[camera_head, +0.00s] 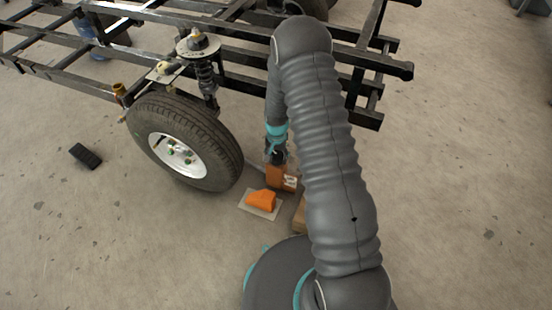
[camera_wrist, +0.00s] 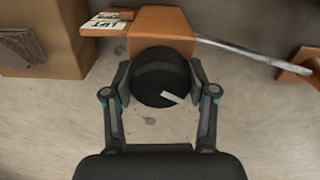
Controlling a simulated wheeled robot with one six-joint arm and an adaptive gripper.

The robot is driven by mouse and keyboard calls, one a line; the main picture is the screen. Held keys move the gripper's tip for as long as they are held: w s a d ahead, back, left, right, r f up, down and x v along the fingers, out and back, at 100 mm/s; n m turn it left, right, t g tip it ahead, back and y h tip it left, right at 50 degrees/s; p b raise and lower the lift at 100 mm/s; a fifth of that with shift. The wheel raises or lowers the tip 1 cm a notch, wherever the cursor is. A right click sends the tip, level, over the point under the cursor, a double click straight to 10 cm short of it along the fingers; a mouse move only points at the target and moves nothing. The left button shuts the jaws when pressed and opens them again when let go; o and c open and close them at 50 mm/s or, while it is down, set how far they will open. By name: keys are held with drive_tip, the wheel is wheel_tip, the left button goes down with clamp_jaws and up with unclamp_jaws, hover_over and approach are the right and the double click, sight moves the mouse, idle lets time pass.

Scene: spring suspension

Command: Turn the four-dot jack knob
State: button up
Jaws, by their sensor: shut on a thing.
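The black round knob (camera_wrist: 158,72) with one white bar mark sits at the front of an orange jack body (camera_wrist: 160,27). My gripper (camera_wrist: 160,82) has a finger on each side of the knob and is shut on it. No four dots can be made out on the knob. In the head view, my gripper (camera_head: 276,155) points down at the orange jack (camera_head: 283,178) on the floor, right of the wheel; the knob cannot be made out there. A label plate (camera_wrist: 105,22) lies beside the jack body, its lettering hard to read.
A brown block (camera_wrist: 45,40) stands left of the jack in the wrist view. A metal rod (camera_wrist: 240,48) runs right from the jack to another orange piece (camera_wrist: 298,68). The tyre (camera_head: 180,110), vehicle frame (camera_head: 375,58) and orange wedge (camera_head: 262,200) are close by.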

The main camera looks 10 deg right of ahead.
drive_tip(key=n, duration=0.2)
drive_tip(key=n+b, duration=0.1)
drive_tip(key=n, duration=0.1)
drive_tip(key=n+b, duration=0.1)
drive_tip(key=n, duration=0.1)
drive_tip(key=shift+w+n, duration=0.25)
drive_tip(key=shift+n, duration=0.05)
drive_tip(key=n+b, duration=0.1)
drive_tip(key=n, duration=0.4)
drive_tip(key=shift+d, duration=0.1)
drive_tip(key=n+b, duration=0.1)
drive_tip(key=n, duration=0.5)
drive_tip(key=shift+w+n, duration=0.1)
drive_tip(key=shift+n, duration=0.2)
drive_tip(key=n+b, duration=0.1)
drive_tip(key=n, duration=0.5)
drive_tip(key=shift+r, duration=0.1)
drive_tip(key=o, duration=1.2)
drive_tip(key=shift+c, duration=0.2)
